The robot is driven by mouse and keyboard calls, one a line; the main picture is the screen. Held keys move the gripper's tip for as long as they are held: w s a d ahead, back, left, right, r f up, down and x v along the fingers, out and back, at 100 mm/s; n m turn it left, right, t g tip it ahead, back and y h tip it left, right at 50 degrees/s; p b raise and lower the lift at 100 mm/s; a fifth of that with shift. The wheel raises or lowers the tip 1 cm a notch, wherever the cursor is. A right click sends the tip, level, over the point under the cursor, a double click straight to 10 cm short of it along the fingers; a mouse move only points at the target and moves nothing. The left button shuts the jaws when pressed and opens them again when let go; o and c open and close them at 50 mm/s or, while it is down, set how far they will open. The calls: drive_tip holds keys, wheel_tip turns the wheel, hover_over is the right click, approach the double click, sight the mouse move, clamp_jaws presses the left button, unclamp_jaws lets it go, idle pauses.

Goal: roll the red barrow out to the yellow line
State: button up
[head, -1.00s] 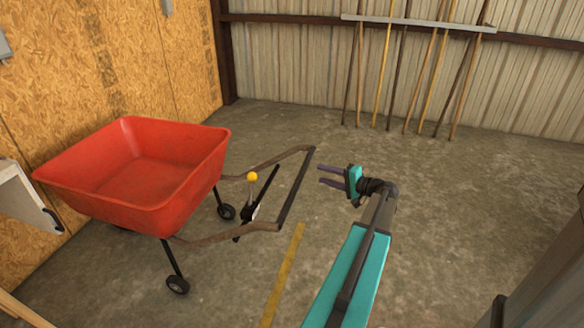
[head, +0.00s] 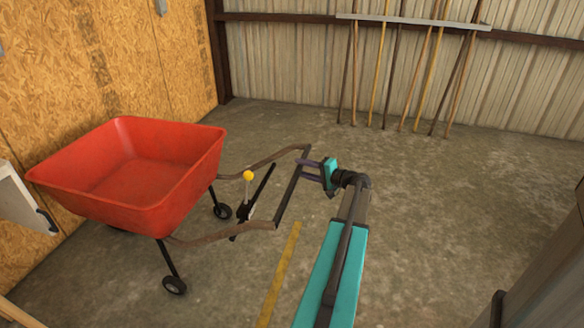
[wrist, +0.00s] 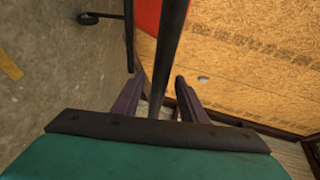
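The red barrow (head: 135,175) stands at the left on small dark wheels, its empty tray facing up. It also shows in the wrist view (wrist: 146,25). Its handle frame ends in a dark crossbar (head: 287,196). A lever with a yellow knob (head: 248,175) stands on the frame. My gripper (head: 306,168) is at the crossbar's far end. In the wrist view its purple fingers are apart, with the dark bar (wrist: 168,60) running between them and gaps on both sides. The yellow line (head: 279,276) lies on the floor right of the barrow, partly below the crossbar's near end.
Long-handled tools (head: 405,75) hang from a rail on the back metal wall. A plywood wall (head: 60,60) stands close behind the barrow. A pale panel (head: 20,200) is at the left edge and a grey post (head: 550,260) at the lower right. Concrete floor is clear at centre right.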

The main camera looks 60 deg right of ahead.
drive_tip(key=shift+w+d+f, duration=0.1)
drive_tip(key=shift+w+f, duration=0.05)
drive_tip(key=shift+w, duration=0.8)
drive_tip(key=shift+w+d+f, duration=0.1)
drive_tip(key=shift+w+f, duration=0.1)
drive_tip(key=shift+w, duration=0.7)
drive_tip(key=shift+w+d+f, duration=0.1)
drive_tip(key=shift+w+f, duration=0.05)
drive_tip(key=shift+w, duration=0.8)
clamp_jaws()
